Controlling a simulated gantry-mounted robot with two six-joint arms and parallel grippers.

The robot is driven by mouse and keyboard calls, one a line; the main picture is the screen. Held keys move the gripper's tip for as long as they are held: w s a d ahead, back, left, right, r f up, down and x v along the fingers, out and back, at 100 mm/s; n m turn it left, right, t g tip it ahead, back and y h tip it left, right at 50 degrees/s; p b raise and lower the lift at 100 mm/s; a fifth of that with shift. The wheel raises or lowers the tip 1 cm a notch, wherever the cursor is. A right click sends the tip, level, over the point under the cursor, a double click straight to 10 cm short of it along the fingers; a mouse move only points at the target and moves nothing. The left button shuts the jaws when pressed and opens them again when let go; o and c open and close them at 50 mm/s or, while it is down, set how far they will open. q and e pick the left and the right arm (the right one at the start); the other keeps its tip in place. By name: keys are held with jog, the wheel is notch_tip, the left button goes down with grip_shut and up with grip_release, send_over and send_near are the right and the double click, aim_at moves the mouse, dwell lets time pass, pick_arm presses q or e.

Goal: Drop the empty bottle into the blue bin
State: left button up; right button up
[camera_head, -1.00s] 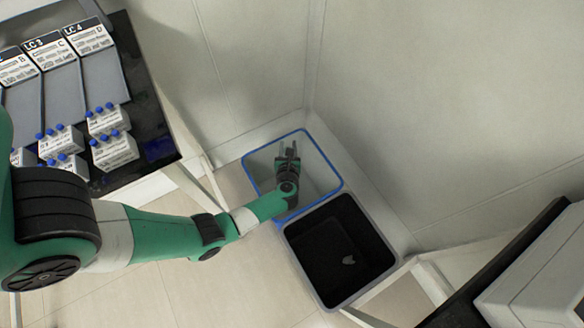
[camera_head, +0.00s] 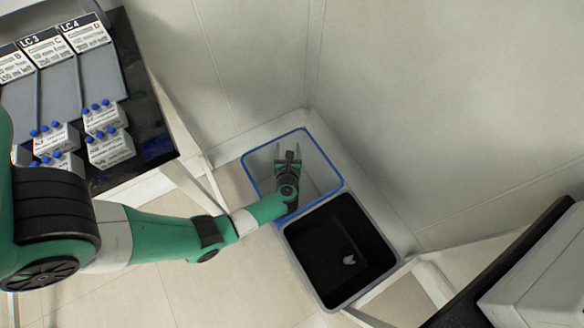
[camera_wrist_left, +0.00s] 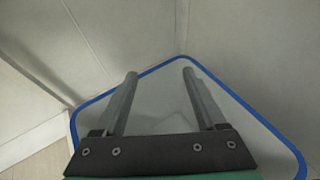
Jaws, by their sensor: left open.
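The blue bin (camera_head: 258,147) stands on the floor in the corner, with a blue rim and pale grey inside. Its rim also shows in the left wrist view (camera_wrist_left: 240,101). My left gripper (camera_head: 287,154) is over the blue bin, pointing toward the wall corner. In the left wrist view its two fingers (camera_wrist_left: 158,85) are spread apart with nothing between them. I cannot make out the bottle in any view; faint lines on the bin's inside are too unclear to tell. My right gripper is not in view.
A dark bin (camera_head: 293,252) with a grey rim stands beside the blue one, with a small white scrap (camera_head: 349,260) inside. A dark bench (camera_head: 150,125) with white boxes (camera_head: 110,150) is at left. A white machine (camera_head: 540,270) sits at lower right.

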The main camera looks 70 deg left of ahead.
pick_arm(q)
jog(key=p+v, duration=0.4)
jog(key=v, duration=0.6)
jog(key=shift+d+r+p, duration=0.25)
jog(key=shift+d+p, duration=0.05)
jog(key=shift+s, duration=0.1)
